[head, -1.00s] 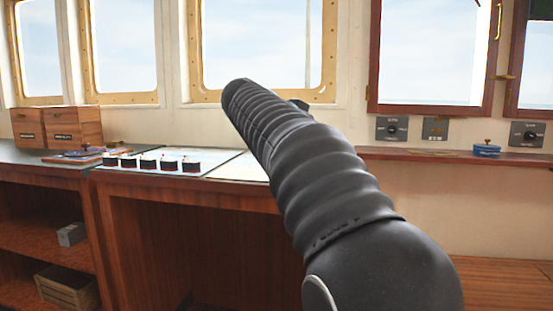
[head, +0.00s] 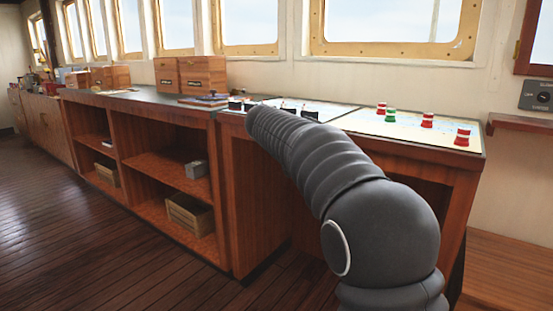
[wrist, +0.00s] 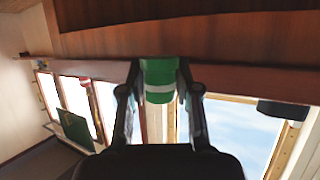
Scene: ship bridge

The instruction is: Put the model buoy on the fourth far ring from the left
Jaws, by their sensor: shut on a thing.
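In the wrist view my gripper (wrist: 160,84) is shut on a green model buoy (wrist: 159,70) with a white band. In the head view my arm hides the gripper and this buoy. The chart table (head: 446,160) has a light chart with several red-and-white buoys, such as a red buoy (head: 427,120), and one green buoy (head: 390,115). Several small dark pieces with white parts stand farther left on it, such as one dark piece (head: 311,114), partly behind my arm. I cannot make out any rings clearly.
A long wooden cabinet (head: 143,100) with open shelves runs left of the table. Wooden boxes (head: 203,75) and flat items (head: 204,99) lie on its top. A crate (head: 189,213) sits on a low shelf. The floor (head: 110,250) in front of the cabinet is clear.

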